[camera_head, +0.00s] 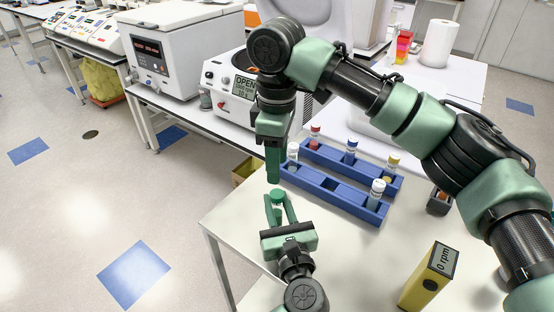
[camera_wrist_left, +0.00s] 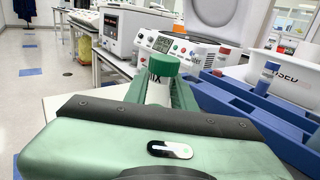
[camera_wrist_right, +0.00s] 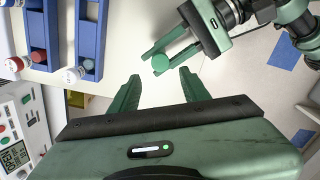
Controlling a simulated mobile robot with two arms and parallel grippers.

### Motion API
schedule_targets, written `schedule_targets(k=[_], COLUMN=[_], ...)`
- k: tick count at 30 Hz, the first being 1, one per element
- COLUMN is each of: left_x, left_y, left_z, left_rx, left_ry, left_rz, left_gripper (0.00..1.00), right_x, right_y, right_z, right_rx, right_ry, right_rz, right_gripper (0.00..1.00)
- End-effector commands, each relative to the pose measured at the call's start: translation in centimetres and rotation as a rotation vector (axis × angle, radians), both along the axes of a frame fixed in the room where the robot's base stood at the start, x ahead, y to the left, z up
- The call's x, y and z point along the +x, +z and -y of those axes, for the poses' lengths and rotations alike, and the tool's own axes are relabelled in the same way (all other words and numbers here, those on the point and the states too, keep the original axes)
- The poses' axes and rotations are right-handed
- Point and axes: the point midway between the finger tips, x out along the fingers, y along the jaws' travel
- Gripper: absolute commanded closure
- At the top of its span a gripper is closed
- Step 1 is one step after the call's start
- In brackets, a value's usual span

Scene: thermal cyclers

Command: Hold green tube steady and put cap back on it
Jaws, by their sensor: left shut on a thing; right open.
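The green tube (camera_wrist_left: 157,92) stands between the fingers of my left gripper (camera_head: 277,210), which is shut on it. The green cap (camera_wrist_left: 164,65) sits on top of the tube and looks about level; whether it is fully seated cannot be told. The cap also shows in the head view (camera_head: 277,194) and the right wrist view (camera_wrist_right: 160,63). My right gripper (camera_wrist_right: 160,90) is open and empty, pointing down just above the cap, which lies beyond its fingertips in its wrist view. The tube's lower part is hidden by the left gripper.
Two blue racks (camera_head: 319,189) stand on the white table to the right, holding several tubes with red, blue, yellow and white caps. A yellow box reading 0 rpm (camera_head: 424,283) stands at front right. The table's left edge is close to the left gripper.

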Motion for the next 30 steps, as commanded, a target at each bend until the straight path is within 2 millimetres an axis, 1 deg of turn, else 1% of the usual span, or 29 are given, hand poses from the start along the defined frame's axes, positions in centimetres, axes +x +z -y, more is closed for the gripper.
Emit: schedule_targets(k=[8,11,14,21,24,30], left_x=[0.0,0.0,0.0,0.0,0.0,0.0], left_y=[0.0,0.0,0.0,0.0,0.0,0.0], left_z=[0.0,0.0,0.0,0.0,0.0,0.0], left_rx=[0.0,0.0,0.0,0.0,0.0,0.0], left_ry=[0.0,0.0,0.0,0.0,0.0,0.0], left_rz=[0.0,0.0,0.0,0.0,0.0,0.0], left_gripper=[1.0,1.0,1.0,1.0,1.0,1.0], right_x=[0.0,0.0,0.0,0.0,0.0,0.0], right_y=[-0.1,-0.6,-1.8,-5.6,-6.8,-8.0], right_z=[0.0,0.0,0.0,0.1,0.0,0.0], right_rx=[0.0,-0.001,-0.001,-0.002,-0.001,0.0], right_ry=[-0.001,-0.001,-0.001,-0.003,-0.003,-0.002], right_rz=[0.0,-0.001,-0.001,-0.001,0.0,0.0], right_gripper=[0.54,0.54,0.54,0.54,0.54,0.54])
